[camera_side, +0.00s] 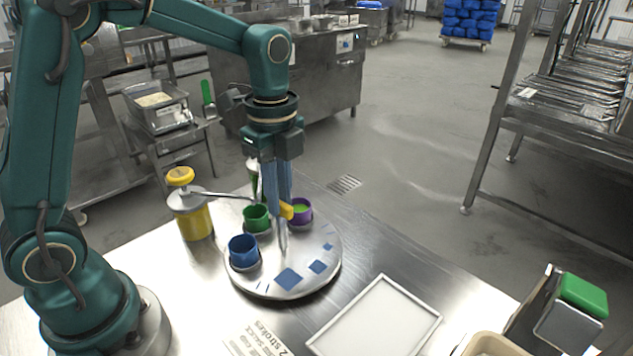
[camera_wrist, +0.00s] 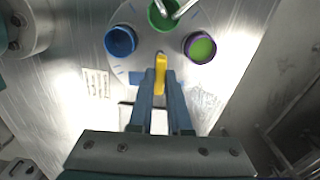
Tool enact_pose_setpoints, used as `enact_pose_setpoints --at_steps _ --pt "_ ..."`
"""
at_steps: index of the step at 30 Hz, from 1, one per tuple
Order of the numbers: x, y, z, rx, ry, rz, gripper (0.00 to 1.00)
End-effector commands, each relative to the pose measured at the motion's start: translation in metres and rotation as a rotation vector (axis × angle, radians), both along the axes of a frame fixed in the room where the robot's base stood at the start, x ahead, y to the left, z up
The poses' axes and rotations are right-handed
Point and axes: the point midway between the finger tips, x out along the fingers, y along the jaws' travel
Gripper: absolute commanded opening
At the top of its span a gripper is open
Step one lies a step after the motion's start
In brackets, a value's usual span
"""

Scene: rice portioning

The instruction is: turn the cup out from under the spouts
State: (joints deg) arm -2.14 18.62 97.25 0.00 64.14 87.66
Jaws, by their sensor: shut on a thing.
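A round silver turntable (camera_side: 262,284) carries a blue cup (camera_side: 243,250), a green cup (camera_side: 256,218) and a purple cup (camera_side: 302,211). The wrist view also shows the blue cup (camera_wrist: 120,41), the green cup (camera_wrist: 158,17) and the purple cup (camera_wrist: 199,47), which has green contents. Metal spouts (camera_wrist: 181,9) reach over the green cup. My gripper (camera_side: 284,205) points down over the turntable, between the cups. Its blue fingers are shut on a yellow handle (camera_wrist: 160,72). The handle's lower end is partly hidden in the side view.
A yellow pump bottle (camera_side: 192,214) stands left of the turntable, its spout reaching right. A white-lined tray (camera_side: 378,322) lies in front right. A green-topped holder (camera_side: 570,310) stands at the right front. Bare steel table (camera_side: 375,243) lies right of the turntable.

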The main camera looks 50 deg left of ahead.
Motion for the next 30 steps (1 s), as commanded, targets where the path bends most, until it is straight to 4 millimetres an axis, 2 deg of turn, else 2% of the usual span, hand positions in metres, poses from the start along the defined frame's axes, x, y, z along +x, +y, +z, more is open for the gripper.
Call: enact_pose_setpoints --at_steps 12,26,27,28,30 --pt "0.0000 -0.0001 0.0015 -0.001 -0.002 -0.074 0.00" --pt "0.0000 -0.0001 0.0015 -0.001 -0.002 -0.078 0.00" --pt "0.0000 -0.0001 0.0014 -0.001 -0.002 -0.078 0.31" --pt "0.0000 -0.0001 0.0013 -0.001 -0.002 -0.078 0.43" --pt "0.0000 -0.0001 0.0010 -0.001 -0.001 -0.078 0.46"
